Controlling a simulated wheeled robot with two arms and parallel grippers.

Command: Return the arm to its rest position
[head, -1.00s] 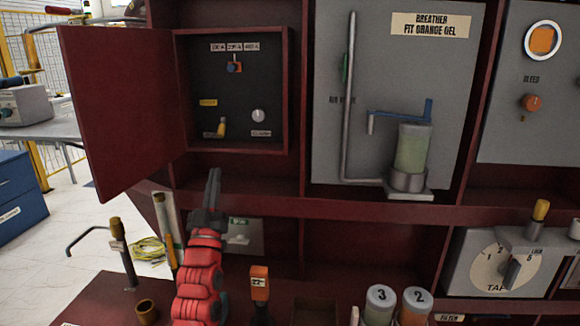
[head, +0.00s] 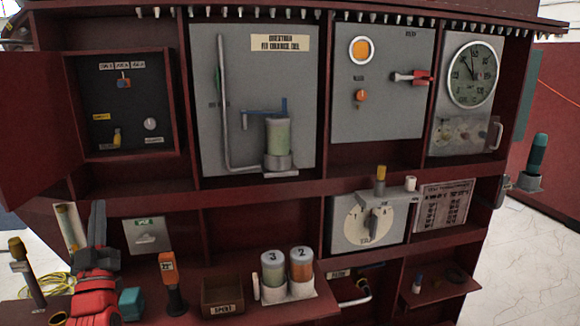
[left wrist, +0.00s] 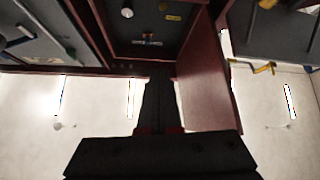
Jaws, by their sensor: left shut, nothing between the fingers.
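My left gripper (head: 97,225) is at the lower left of the head view, its dark fingers together and pointing up, in front of the dark red cabinet. It is shut and empty. In the left wrist view my left gripper's fingers (left wrist: 160,95) also show together, with nothing between them. The open red door (head: 35,125) and the dark switch box (head: 122,105) are above and behind it. In the left wrist view the door (left wrist: 207,80) and the box (left wrist: 150,28) also show. My right gripper is not in view.
A shelf holds canisters marked 3 (head: 273,275) and 2 (head: 301,268), an open box (head: 222,295) and an orange-topped tool (head: 170,280). The breather panel (head: 253,100), round gauge (head: 474,75) and tap dial (head: 367,222) fill the cabinet. White floor shows at right.

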